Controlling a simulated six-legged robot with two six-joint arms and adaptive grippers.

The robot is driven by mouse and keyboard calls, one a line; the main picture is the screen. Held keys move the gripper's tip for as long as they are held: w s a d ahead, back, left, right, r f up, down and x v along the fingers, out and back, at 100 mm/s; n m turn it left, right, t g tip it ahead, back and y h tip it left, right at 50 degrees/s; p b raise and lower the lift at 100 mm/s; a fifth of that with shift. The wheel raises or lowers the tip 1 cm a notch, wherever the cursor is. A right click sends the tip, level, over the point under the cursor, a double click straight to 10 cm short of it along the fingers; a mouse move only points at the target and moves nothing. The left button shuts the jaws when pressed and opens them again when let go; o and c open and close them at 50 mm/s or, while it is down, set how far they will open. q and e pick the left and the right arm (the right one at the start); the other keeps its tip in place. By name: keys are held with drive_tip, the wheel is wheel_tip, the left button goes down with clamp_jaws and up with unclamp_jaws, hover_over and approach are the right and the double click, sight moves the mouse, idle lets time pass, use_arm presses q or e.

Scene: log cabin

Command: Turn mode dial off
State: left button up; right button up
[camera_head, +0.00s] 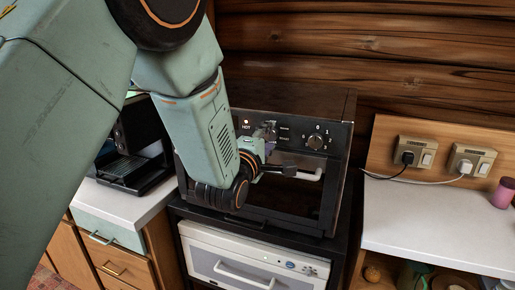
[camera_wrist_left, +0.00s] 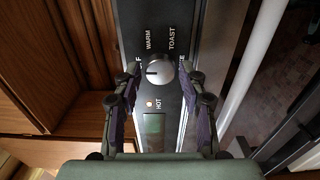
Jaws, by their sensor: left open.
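The mode dial (camera_wrist_left: 159,71) is a round silver knob on the toaster oven's dark front panel. In the left wrist view, its dark mark points left, towards a label mostly hidden by a finger, with only an "F" showing. "WARM" and "TOAST" are printed beyond it. My left gripper (camera_wrist_left: 160,80) is open, one finger on each side of the dial; I cannot tell whether they touch it. In the head view my left gripper (camera_head: 277,151) is at the panel and largely hides the dial. My right gripper is not in view.
A numbered second dial (camera_head: 316,141) is to the right on the oven (camera_head: 290,98). A coffee machine (camera_head: 128,172) stands left, a white appliance (camera_head: 250,262) below. A counter with sockets (camera_head: 417,151) is at right.

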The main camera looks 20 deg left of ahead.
use_arm(q)
drive_tip(key=s, duration=1)
drive_tip(key=shift+s+a, duration=0.3)
drive_tip(key=shift+s, duration=0.1)
drive_tip(key=s+a+f+m+g+b, duration=0.1)
drive_tip(key=s+f+m+g, duration=0.3)
drive_tip(key=f, duration=0.5)
drive_tip(key=s+f+m+g+b, duration=0.2)
drive_tip(key=f+m, duration=0.4)
drive_tip(key=f, duration=0.2)
drive_tip(key=s+a+f+m+g+b, duration=0.1)
drive_tip(key=s+f+m+g, duration=0.25)
drive_tip(key=f, duration=0.55)
drive_tip(key=s+a+f+m+g+b, duration=0.1)
drive_tip(key=s+f+m+g+b, duration=0.3)
drive_tip(key=s+f, duration=2.1)
drive_tip(key=f+g+b, duration=0.1)
drive_tip(key=g+b, duration=0.3)
drive_tip(key=shift+s+f+y+b, duration=0.3)
drive_tip(key=shift+b, duration=0.1)
drive_tip(key=shift+g, duration=0.25)
